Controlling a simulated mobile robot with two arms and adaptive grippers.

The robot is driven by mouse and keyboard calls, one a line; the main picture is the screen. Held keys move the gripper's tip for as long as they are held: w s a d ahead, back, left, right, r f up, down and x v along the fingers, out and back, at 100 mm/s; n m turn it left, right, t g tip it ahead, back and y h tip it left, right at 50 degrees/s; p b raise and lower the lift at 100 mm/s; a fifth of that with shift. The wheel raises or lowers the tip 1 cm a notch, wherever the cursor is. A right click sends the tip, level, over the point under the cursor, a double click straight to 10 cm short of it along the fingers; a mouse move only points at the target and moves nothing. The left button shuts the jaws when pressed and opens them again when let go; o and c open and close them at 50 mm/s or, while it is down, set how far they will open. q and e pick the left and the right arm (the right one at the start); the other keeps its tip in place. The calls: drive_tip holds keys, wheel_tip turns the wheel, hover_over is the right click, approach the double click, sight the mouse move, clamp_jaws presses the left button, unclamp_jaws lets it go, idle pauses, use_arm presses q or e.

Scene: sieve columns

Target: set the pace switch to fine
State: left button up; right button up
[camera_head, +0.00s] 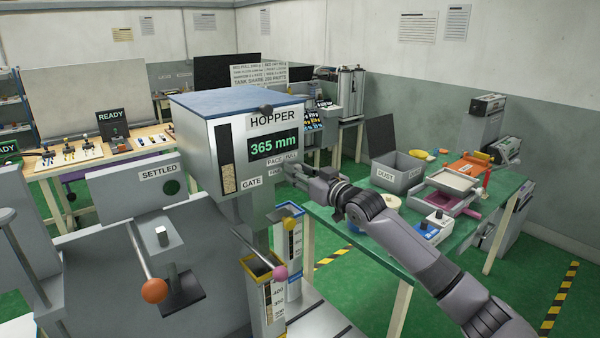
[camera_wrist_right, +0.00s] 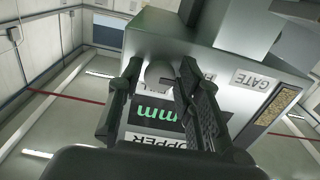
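The grey hopper machine (camera_head: 205,165) stands in the middle of the head view, its display reading 365 mm. The pace label (camera_head: 275,160), with FULL beside it and a partly covered lower label, sits at the lower right of its front. My right gripper (camera_head: 292,172) is at these labels and hides the switch in the head view. In the right wrist view a rounded grey knob (camera_wrist_right: 160,74), likely the pace switch, lies between my right gripper's two fingers (camera_wrist_right: 163,95). The fingers are spread, with the knob between them; contact is unclear. My left gripper is not in view.
Below the hopper, a pink-knobbed lever (camera_head: 280,272) and an orange-knobbed lever (camera_head: 154,290) stick out. A yellow-rimmed column (camera_head: 268,300) stands under it. The green table (camera_head: 385,275) on the right holds a dust bin (camera_head: 397,175) and trays, with my right arm above it.

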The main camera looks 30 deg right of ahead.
drive_tip(key=shift+o, duration=1.2)
drive_tip(key=shift+s, duration=0.1)
drive_tip(key=s+d, duration=0.1)
drive_tip(key=s, duration=1)
drive_tip(key=shift+s, duration=0.4)
